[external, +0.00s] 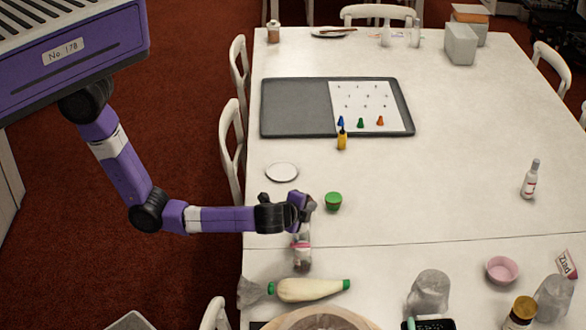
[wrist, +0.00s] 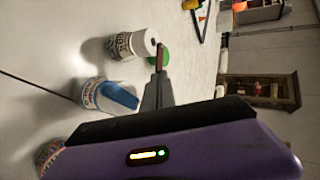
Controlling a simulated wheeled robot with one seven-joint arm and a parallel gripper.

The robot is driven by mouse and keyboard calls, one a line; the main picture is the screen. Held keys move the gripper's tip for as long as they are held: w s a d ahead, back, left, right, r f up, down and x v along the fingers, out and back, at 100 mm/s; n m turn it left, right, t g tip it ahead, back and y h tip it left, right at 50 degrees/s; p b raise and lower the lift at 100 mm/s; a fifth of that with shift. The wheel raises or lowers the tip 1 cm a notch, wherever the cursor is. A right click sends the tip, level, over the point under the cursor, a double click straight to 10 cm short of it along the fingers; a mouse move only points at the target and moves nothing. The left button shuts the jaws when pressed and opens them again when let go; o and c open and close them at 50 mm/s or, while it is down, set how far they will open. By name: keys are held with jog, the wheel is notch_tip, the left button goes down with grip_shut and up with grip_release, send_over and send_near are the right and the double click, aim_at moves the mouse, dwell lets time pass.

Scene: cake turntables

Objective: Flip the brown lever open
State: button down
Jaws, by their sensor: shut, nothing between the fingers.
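My gripper (external: 304,207) is shut and empty above the near left part of the white table, just left of a green cup (external: 333,201). In the wrist view the closed fingers (wrist: 159,72) point up the picture. A thin brown piece (wrist: 160,54) shows at their tips; I cannot tell whether it is the lever or part of the fingers. Left of the tips lies a labelled white container (wrist: 122,46), with a green thing (wrist: 158,59) behind the fingers. I cannot make out a brown lever in the external view.
A jar with a reddish band (external: 302,255) stands just below my gripper in the external view. A blue-topped container (wrist: 108,95) is in the wrist view. A white saucer (external: 282,172), a bottle (external: 310,290) and a grey tray (external: 295,108) lie around.

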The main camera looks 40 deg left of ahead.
jog(key=shift+a, duration=0.1)
jog(key=p+v, duration=0.7)
jog(key=v, duration=0.3)
jog(key=shift+s, duration=0.25)
dwell(0.3)
